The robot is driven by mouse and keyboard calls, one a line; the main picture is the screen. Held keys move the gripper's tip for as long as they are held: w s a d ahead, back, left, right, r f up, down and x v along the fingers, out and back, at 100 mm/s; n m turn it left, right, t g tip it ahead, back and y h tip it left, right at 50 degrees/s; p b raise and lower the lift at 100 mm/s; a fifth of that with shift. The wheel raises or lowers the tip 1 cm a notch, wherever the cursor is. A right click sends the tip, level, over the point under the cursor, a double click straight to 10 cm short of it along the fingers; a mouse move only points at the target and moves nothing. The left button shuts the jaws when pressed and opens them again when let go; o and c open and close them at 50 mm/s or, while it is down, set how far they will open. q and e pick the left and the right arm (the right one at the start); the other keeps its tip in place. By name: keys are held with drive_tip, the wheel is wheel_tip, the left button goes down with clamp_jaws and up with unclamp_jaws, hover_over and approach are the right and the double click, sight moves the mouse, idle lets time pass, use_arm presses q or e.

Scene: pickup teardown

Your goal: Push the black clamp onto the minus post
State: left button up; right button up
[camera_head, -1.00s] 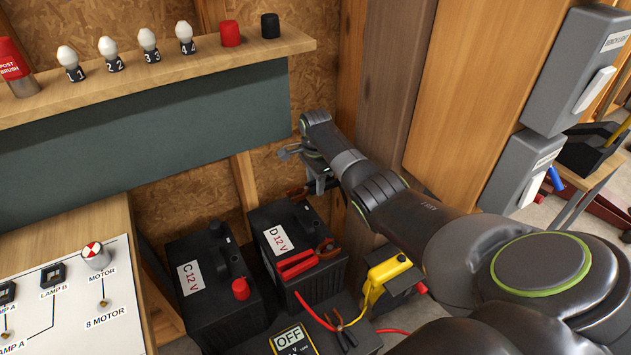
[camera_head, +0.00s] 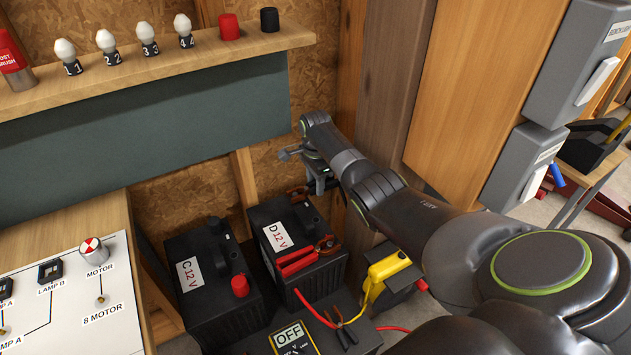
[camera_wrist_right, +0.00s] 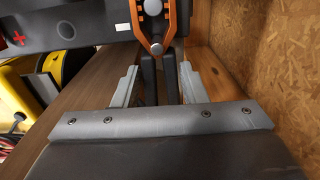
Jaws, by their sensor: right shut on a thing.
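My right gripper (camera_wrist_right: 158,85) is shut on the black clamp (camera_wrist_right: 158,45), gripping its two black handles. The clamp's copper jaws point away from my gripper, one on each side of a round grey post (camera_wrist_right: 152,7) on a dark battery. Whether the clamp is fully down on the post, I cannot tell. In the head view my right gripper (camera_head: 315,172) is behind battery D (camera_head: 292,238), with the clamp's copper jaws (camera_head: 297,193) at that battery's far top edge. My left gripper is not in view.
A red clamp (camera_head: 297,262) sits on battery D's near side. Battery C (camera_head: 205,280) stands to its left. A charger reading OFF (camera_head: 292,338), with a black-handled clamp (camera_head: 347,334), is in front. A yellow-handled thing (camera_head: 385,268) stands right, beside my arm. A shelf overhangs the left.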

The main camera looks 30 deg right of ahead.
drive_tip(key=shift+f, duration=0.1)
drive_tip(key=o, duration=1.2)
wheel_tip(320, 180, up, 17)
drive_tip(key=shift+r+p, duration=0.2)
drive_tip(key=shift+p, duration=0.55)
drive_tip(key=shift+f, duration=0.1)
